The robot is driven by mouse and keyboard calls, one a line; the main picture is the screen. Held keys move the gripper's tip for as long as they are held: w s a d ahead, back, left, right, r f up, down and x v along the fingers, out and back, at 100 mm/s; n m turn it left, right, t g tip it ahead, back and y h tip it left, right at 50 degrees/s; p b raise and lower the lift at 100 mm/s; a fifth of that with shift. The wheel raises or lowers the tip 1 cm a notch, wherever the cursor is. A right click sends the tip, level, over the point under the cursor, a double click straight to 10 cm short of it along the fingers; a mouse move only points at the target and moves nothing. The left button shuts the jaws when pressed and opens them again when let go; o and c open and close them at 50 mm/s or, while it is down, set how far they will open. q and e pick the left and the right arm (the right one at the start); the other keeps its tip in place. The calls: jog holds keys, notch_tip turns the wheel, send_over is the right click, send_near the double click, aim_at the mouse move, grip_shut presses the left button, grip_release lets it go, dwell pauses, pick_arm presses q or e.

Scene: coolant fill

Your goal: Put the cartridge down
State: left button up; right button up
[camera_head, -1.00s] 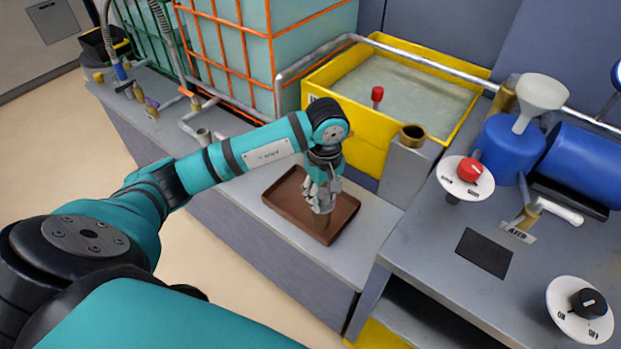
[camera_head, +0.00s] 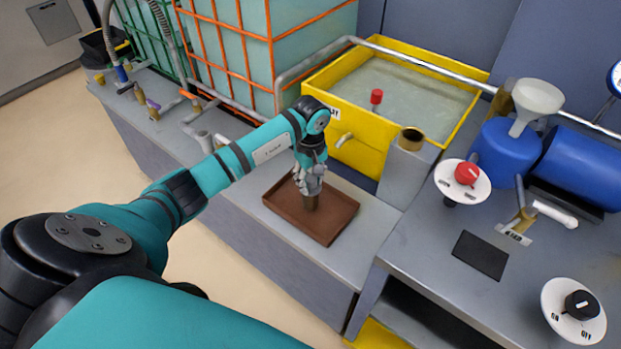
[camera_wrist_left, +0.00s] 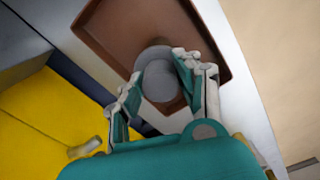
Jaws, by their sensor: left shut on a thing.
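My left gripper (camera_head: 309,180) is over the brown tray (camera_head: 330,222) in the head view, pointing down. It is shut on the cartridge (camera_head: 312,202), a short cylinder with a brownish lower part, held upright. The wrist view shows the cartridge's round grey end (camera_wrist_left: 158,76) between the two fingers (camera_wrist_left: 155,88), with the tray (camera_wrist_left: 125,30) beyond it. I cannot tell whether the cartridge's bottom touches the tray floor. My right gripper is in neither view.
The tray lies on a grey bench (camera_head: 372,212). Behind it stands a yellow tank (camera_head: 360,150) with a small spout (camera_head: 344,139). A grey post with a brass-coloured socket (camera_head: 411,136) stands to the right. The right bench holds a red knob dial (camera_head: 466,175) and a blue container (camera_head: 505,150).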

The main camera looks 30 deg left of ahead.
pick_arm(q)
jog(key=shift+f, duration=0.15)
jog(key=o, duration=0.8)
jog(key=shift+o, duration=0.4)
jog(key=shift+r, duration=0.35)
notch_tip(320, 180, up, 12)
jog(key=b, duration=0.1)
jog(key=shift+f, duration=0.15)
